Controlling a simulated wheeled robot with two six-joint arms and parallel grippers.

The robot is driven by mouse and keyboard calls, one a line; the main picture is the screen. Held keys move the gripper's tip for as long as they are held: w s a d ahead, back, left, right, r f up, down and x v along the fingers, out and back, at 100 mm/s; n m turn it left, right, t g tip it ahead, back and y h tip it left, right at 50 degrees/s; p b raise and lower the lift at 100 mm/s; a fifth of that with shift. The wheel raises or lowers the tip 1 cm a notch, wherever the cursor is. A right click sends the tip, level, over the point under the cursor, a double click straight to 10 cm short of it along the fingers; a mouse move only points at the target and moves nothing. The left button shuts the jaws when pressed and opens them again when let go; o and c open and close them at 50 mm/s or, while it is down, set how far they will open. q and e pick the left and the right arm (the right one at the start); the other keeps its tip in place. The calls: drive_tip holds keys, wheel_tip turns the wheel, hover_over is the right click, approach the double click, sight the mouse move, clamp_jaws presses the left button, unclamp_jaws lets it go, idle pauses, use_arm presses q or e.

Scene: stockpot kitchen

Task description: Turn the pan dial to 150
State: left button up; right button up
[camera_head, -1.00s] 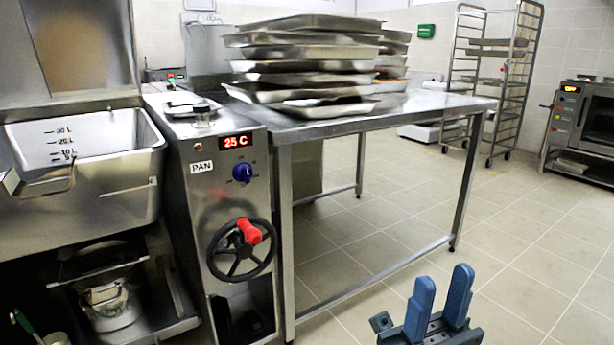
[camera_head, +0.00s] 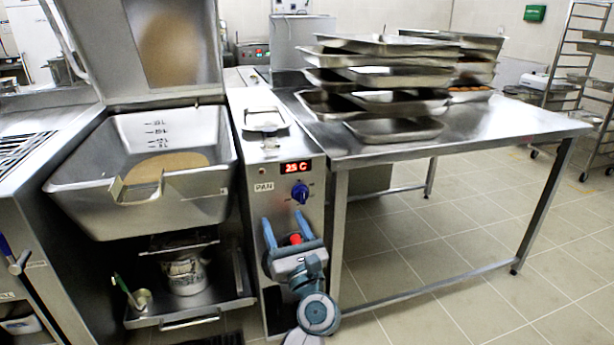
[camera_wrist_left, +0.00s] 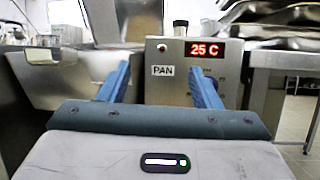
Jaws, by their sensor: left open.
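The blue pan dial (camera_head: 300,192) is on the steel front panel (camera_head: 268,203), below the red display (camera_head: 296,167) reading 25 C and right of the PAN label (camera_head: 264,187). My left gripper (camera_head: 284,224) is open and empty, pointing at the panel. In the head view its fingertips appear a little below the dial, not on it. In the left wrist view, the open fingers (camera_wrist_left: 160,80) frame the PAN label (camera_wrist_left: 162,70), with the display (camera_wrist_left: 204,50) above the right finger. My right gripper is not in view.
The tilting pan (camera_head: 150,195) stands left of the panel. A steel table (camera_head: 500,122) with stacked trays (camera_head: 395,130) stands right. Floor is clear in front of the table.

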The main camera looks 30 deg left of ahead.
sight(304, 201)
use_arm(q)
drive_tip(key=w+d+f+n+h+p, duration=0.2)
drive_tip(key=w+f+n+h+p, duration=0.3)
drive_tip(key=w, duration=0.3)
drive_tip(key=shift+h, duration=0.5)
drive_tip(key=x, duration=0.7)
drive_tip(key=r+b+x, duration=0.1)
drive_tip(key=x, duration=0.2)
drive_tip(key=shift+w+a, duration=0.2)
drive_tip(key=shift+w, duration=0.1)
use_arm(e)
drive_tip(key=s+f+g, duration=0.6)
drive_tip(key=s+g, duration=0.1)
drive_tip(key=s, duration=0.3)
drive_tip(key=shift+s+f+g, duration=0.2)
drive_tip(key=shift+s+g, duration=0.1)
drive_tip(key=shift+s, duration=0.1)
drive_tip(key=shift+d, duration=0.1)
